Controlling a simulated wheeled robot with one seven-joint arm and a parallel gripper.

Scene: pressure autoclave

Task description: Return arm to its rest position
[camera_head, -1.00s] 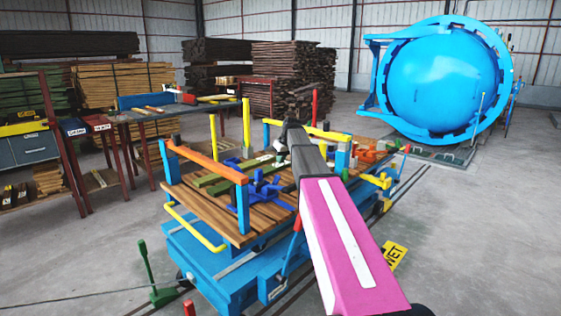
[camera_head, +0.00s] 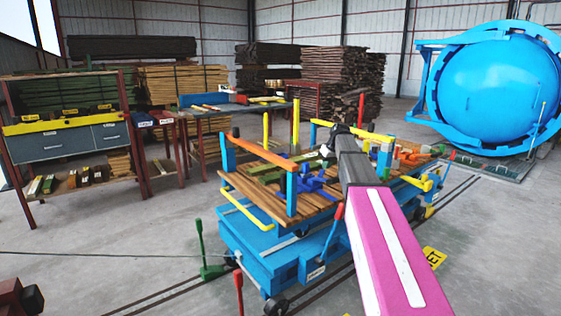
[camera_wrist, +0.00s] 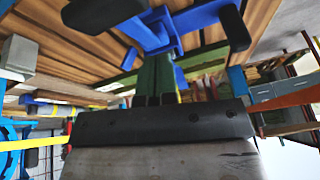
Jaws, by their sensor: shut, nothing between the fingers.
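My arm (camera_head: 385,235), with a magenta and white link, stretches from the lower right over the cart in the head view. Its dark far end, with my gripper (camera_head: 328,152), is above the cart's wooden deck (camera_head: 250,190), close to the blue cross-shaped fitting (camera_head: 315,184) and a green bar (camera_head: 275,174). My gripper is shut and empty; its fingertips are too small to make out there. The wrist view shows the wooden deck (camera_wrist: 60,45) and the blue fitting (camera_wrist: 150,38) close by. Whether anything touches is unclear.
The blue cart (camera_head: 262,245) has upright posts and an orange rail (camera_head: 262,151) around the deck. A green lever (camera_head: 202,245) stands at its front left. The blue autoclave (camera_head: 495,90) is at right, a shelf unit (camera_head: 70,140) at left. Floor at the lower left is mostly clear.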

